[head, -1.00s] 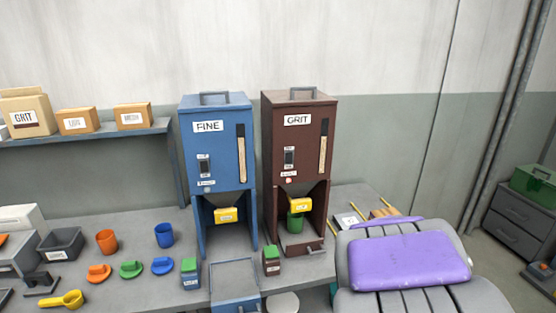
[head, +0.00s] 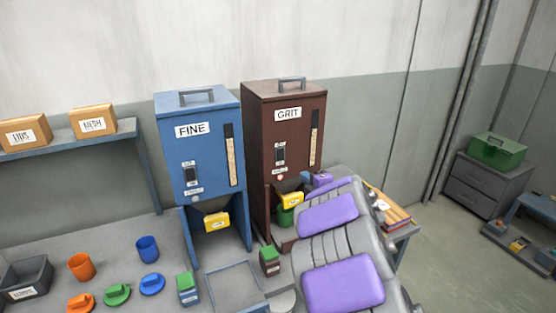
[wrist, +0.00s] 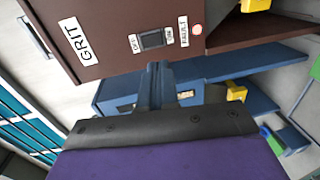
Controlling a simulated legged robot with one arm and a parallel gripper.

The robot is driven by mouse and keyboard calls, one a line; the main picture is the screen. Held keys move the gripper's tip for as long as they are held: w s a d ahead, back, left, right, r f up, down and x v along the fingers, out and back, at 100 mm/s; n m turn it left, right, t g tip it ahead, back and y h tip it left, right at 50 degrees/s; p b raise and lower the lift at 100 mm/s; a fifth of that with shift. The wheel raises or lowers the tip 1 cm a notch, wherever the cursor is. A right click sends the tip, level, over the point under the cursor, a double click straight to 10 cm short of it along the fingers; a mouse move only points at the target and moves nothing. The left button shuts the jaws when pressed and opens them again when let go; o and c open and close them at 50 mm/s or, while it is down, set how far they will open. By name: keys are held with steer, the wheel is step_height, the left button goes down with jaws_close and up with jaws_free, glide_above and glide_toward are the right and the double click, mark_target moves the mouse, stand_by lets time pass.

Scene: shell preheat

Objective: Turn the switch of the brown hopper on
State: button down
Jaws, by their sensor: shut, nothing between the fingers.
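The brown hopper (head: 262,130), labelled GRIT, stands right of the blue hopper. Its small dark switch (head: 280,154) is on the front face, between the GRIT label and a small reddish light (head: 280,177). In the wrist view the switch (wrist: 152,39) shows sideways, between an OFF label on the left and an ON label on the right. I cannot tell which way its rocker is set. My gripper (wrist: 160,68) is shut and empty, its tip just below the switch in that picture. Contact cannot be told. In the head view my arm reaches in from the lower right.
The blue FINE hopper (head: 205,125) stands close on the left. A yellow piece (head: 293,199) and a green cup (head: 284,216) are under the brown hopper's outlet. Small green-topped boxes (head: 270,261) stand in front. Cups and lids lie to the left.

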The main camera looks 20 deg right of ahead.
mark_target(281, 160)
steer(key=shift+w+a, duration=0.1)
steer(key=shift+a, duration=0.7)
steer(key=w, duration=0.4)
steer(key=w+f+b, duration=0.1)
steer(key=w, duration=0.4)
steer(key=w+b, duration=0.1)
steer(key=w, duration=0.3)
steer(key=shift+w+f, duration=0.35)
steer(key=shift+w, duration=0.05)
steer(key=shift+w, duration=0.15)
steer(key=shift+f, duration=0.1)
